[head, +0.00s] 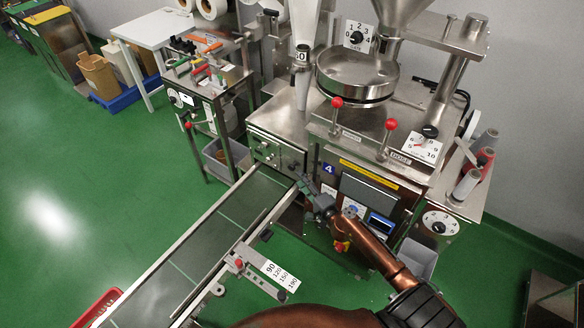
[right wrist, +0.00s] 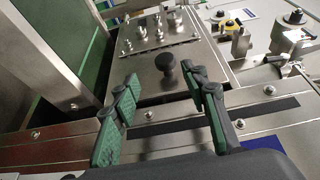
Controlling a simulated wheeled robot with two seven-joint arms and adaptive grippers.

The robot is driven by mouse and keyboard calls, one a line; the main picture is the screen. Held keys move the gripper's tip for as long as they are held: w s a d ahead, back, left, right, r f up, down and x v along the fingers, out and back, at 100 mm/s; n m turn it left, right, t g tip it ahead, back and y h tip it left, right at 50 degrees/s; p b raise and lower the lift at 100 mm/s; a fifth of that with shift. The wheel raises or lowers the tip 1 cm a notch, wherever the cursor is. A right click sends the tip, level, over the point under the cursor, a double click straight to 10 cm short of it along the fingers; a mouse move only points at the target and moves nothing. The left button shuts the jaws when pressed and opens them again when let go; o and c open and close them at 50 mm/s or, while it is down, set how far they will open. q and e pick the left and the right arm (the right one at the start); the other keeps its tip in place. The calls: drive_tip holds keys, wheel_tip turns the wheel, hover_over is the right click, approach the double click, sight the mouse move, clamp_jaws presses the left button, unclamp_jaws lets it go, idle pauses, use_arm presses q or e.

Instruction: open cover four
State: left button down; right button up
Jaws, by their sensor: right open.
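Cover four is a small steel panel (head: 277,153) on the packer's front, left of the blue "4" label (head: 328,168). In the right wrist view the steel cover (right wrist: 140,84) carries a round black knob (right wrist: 165,63). My right gripper (head: 305,184) is close in front of the panel, just below and left of the label. In the right wrist view its two green-padded fingers (right wrist: 160,90) are apart, with the knob beyond and between them. Nothing is between the pads, and I see no contact with the knob. My left gripper is not in view.
A conveyor (head: 215,235) runs from the panel toward the lower left, with a rail and number scale (head: 279,275) on its right side. Red-knobbed levers (head: 337,103) stand above the front. A tool cart (head: 205,85) is at the left. Green floor is free further left.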

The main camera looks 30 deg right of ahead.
sight(291, 170)
drive_tip(key=w, duration=0.5)
drive_tip(key=w+b, duration=0.1)
drive_tip(key=w, duration=0.2)
drive_tip(key=shift+r, duration=0.4)
drive_tip(key=shift+c, duration=0.5)
clamp_jaws()
